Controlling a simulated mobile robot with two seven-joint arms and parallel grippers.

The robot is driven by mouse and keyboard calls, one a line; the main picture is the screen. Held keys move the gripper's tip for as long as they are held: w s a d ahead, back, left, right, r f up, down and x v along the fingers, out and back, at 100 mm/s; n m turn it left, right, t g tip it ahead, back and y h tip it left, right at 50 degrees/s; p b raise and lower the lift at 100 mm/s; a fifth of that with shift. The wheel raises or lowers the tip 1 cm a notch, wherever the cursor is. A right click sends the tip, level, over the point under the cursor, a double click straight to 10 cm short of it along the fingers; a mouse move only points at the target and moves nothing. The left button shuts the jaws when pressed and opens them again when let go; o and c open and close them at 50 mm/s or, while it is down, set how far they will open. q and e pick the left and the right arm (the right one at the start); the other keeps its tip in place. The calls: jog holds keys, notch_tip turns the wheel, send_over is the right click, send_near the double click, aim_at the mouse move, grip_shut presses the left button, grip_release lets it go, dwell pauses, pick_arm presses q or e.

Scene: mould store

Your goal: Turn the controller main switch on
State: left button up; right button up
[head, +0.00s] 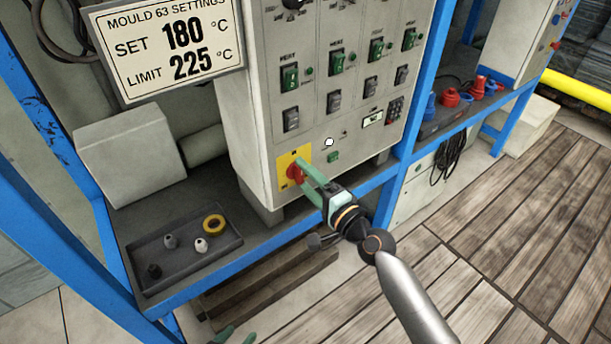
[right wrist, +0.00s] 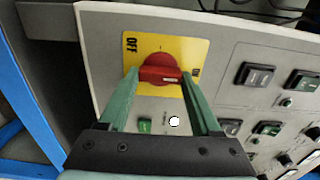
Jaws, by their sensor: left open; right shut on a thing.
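The controller main switch is a red rotary knob (head: 294,173) on a yellow plate (head: 287,160), low on the left of the grey controller's front. In the right wrist view the knob (right wrist: 160,72) has OFF at the plate's upper left and a partly covered ON label at its right edge. Its bar lies nearly level in that picture; I cannot tell which label it points to. My right gripper (right wrist: 159,80) is shut on the knob, one green finger on each side. My left gripper (head: 236,335) is open at the head view's bottom edge, well below the controller, and mostly cut off.
The controller (head: 243,128) carries several green and black rocker switches and a white round spot (head: 329,142). A sign (head: 170,48) reads SET 180 °C, LIMIT 225 °C. A tray (head: 150,285) with small parts lies left on the shelf. Blue frame posts (head: 424,75) flank the controller.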

dwell(0.5)
jog(key=o, duration=1.4)
jog(key=v, duration=1.2)
jog(key=shift+s+d, duration=0.1)
jog(key=shift+s, duration=0.15)
jog(key=s+d+f+n+g+h, duration=0.3)
jog(key=s+f+n+h, duration=0.1)
jog(key=s+f+n, duration=0.4)
jog(key=s+d+f+n+g+h, duration=0.3)
jog(key=s+f+n, duration=0.2)
jog(key=s+f, duration=0.45)
pick_arm(q)
jog(key=s+a+r+p, duration=0.1)
jog(key=a+r+p, duration=0.2)
jog(key=r+p, duration=0.9)
jog(key=p, duration=0.4)
jog(key=shift+s+n+y, duration=0.25)
jog(key=shift+n+y, duration=0.05)
jog(key=shift+y, duration=0.1)
pick_arm(e)
jog(key=shift+t+h, duration=0.4)
jog(key=shift+h, duration=0.2)
jog(key=d+r, duration=0.1)
jog(key=r, duration=0.2)
jog(key=d+r, duration=0.1)
jog(key=r, duration=0.2)
jog(key=d+r, duration=0.1)
jog(key=r, duration=0.3)
jog(key=shift+s+d+r, duration=0.1)
jog(key=shift+s, duration=0.2)
